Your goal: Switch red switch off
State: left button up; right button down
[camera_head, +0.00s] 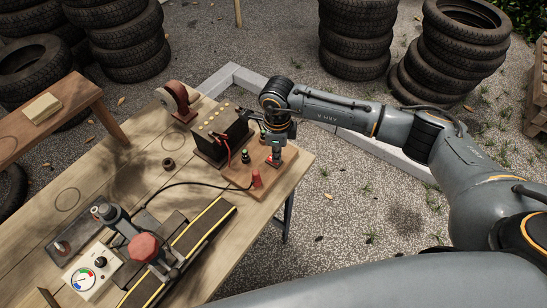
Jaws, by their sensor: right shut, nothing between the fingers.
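A wooden board (240,174) lies at the right end of the wooden table. On it stands a red conical piece (256,180) with a dark cable nearby. A small patch of red (268,159) shows beside my right gripper's fingertips; it may be the red switch, but the gripper partly hides it and its position cannot be read. My right gripper (276,158) points down over the board, shut and empty, with its tips close to that red patch. I cannot tell whether they touch. My left gripper is not in view.
A black battery-like box (224,137) stands left of my right gripper, with a red caster-like wheel (177,100) behind it. A gauge (83,279) and a red knob (143,247) are at the front left. Tyre stacks (356,38) stand on the gravel behind.

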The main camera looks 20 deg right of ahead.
jog(key=shift+f, duration=0.3)
jog(key=shift+s, duration=0.1)
jog(key=shift+r+p, duration=0.35)
jog(key=shift+r, duration=0.5)
jog(key=shift+r+p, duration=1.35)
jog(key=shift+r, duration=1.35)
